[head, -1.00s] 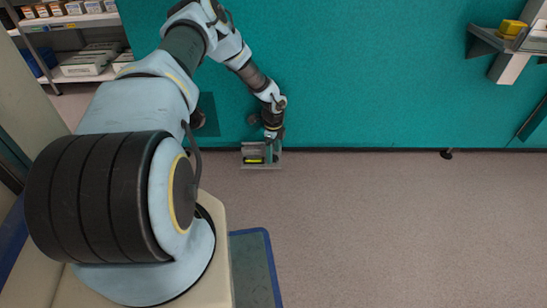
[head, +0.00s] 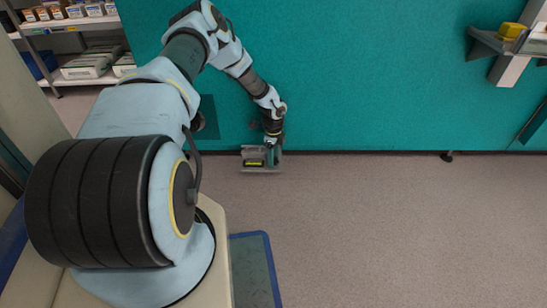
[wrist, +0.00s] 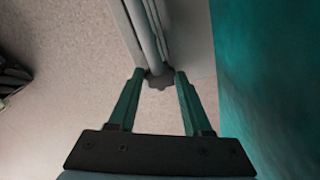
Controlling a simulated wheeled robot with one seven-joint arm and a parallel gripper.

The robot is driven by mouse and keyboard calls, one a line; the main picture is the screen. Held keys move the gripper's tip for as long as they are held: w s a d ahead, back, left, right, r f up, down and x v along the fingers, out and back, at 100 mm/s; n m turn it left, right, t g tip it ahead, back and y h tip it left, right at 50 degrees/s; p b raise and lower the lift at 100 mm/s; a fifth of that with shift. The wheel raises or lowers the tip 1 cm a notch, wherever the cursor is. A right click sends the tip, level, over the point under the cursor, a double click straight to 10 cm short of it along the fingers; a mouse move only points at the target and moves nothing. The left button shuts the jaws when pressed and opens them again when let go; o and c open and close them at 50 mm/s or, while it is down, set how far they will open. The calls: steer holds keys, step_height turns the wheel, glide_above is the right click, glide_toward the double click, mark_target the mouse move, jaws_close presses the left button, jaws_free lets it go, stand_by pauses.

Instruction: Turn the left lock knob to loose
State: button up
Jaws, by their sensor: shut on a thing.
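A dark lobed knob (wrist: 160,80) sits between the fingertips of my gripper (wrist: 155,73) in the wrist view, at the end of pale rods. The two green fingers are shut on it, one on each side. In the head view my gripper (head: 274,148) reaches down at the foot of the teal wall, over a small grey fixture (head: 261,169) with a yellow-green strip. The knob is hidden by my gripper there. I cannot tell from these views whether it is the left one or how far it is turned.
The teal wall (head: 370,80) stands close beside my gripper. A shelf with boxes (head: 85,66) is at the upper left, a bracket with a yellow block (head: 512,30) at the upper right. The floor (head: 400,220) is clear.

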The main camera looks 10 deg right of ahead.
jaws_close()
steer(key=shift+n, duration=0.4)
steer(key=n+p, duration=0.1)
steer(key=n, duration=0.3)
steer(key=shift+r+n+p, duration=0.1)
steer(key=shift+n+p, duration=0.2)
steer(key=n, duration=0.5)
steer(key=shift+n+p, duration=0.3)
steer(key=shift+p, duration=0.1)
steer(key=o, duration=1)
jaws_free()
